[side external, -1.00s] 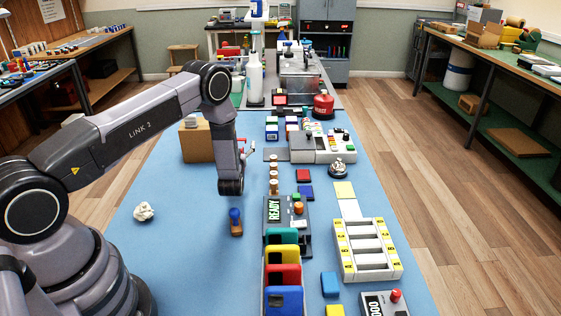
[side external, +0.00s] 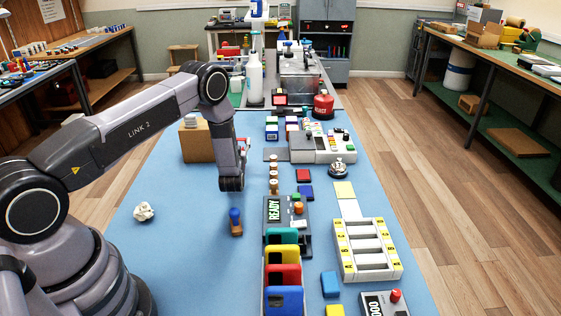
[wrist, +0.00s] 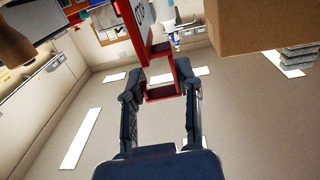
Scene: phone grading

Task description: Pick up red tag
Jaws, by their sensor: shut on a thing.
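My gripper (wrist: 160,78) shows in the wrist view with its two dark fingers on either side of a red thing. It is shut on this thing, which I take to be the red tag (wrist: 161,92). The tag looks like a red frame with an opening, and it reaches up and away past the fingertips. In the side external view my wrist hangs over the blue mat, left of the row of wooden-handled stamps. There my gripper is mostly hidden behind the wrist, with only a small reddish bit showing at its right.
A cardboard box (side external: 196,143) stands left of my wrist. A blue-topped stamp (side external: 236,221) stands on the blue mat (side external: 180,240) below it. Wooden-handled stamps (side external: 274,175) and the READY device (side external: 287,222) are to the right. The mat's front left is mostly clear, with a crumpled paper (side external: 144,212).

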